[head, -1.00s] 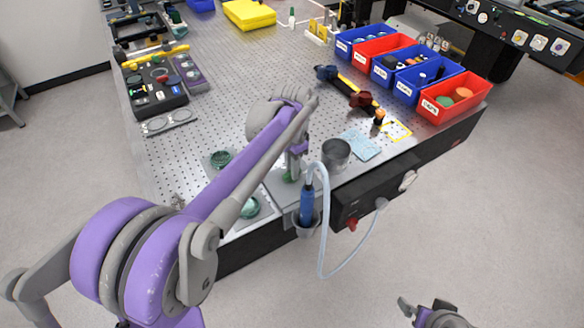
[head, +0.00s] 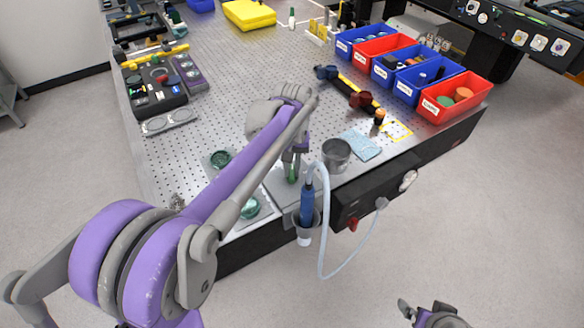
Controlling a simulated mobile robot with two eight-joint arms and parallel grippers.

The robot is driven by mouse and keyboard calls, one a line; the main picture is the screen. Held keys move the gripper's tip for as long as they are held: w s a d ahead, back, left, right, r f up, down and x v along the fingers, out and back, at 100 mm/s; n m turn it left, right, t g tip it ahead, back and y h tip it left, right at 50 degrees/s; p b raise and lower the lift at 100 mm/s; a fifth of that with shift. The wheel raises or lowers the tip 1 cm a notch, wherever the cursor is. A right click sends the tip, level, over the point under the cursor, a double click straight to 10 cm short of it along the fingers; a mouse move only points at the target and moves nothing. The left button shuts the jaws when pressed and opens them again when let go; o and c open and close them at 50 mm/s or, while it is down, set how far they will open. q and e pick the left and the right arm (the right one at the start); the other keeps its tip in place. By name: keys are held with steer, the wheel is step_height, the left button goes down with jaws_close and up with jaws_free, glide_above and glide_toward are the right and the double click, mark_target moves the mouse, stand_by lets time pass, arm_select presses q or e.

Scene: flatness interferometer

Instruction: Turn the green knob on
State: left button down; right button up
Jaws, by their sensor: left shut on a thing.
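The green knob (head: 291,176) is at the front edge of the perforated metal table, to the left of a blue-handled tool. It shows as a narrow upright green piece and is partly hidden by my gripper. My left gripper (head: 292,170) points down from above and is shut on the green knob. My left arm crosses the front of the table to reach it. My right gripper (head: 430,310) is at the bottom edge of the view, over the floor and away from the table. Its jaws are too cut off to tell.
A blue-handled tool (head: 307,207) with a pale hose stands in a holder right beside the knob. A metal cup (head: 336,154) and a light-blue cloth (head: 361,145) lie behind it. Green-glass discs (head: 220,158) are to the left. Red and blue bins (head: 440,112) line the right.

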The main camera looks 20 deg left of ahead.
mark_target(292, 172)
arm_select(q)
steer(key=n, duration=0.6)
steer(key=shift+n, duration=0.3)
stand_by(0.4)
steer(key=c, duration=0.8)
jaws_free()
step_height(292, 172, up, 11)
steer(key=shift+f, duration=0.1)
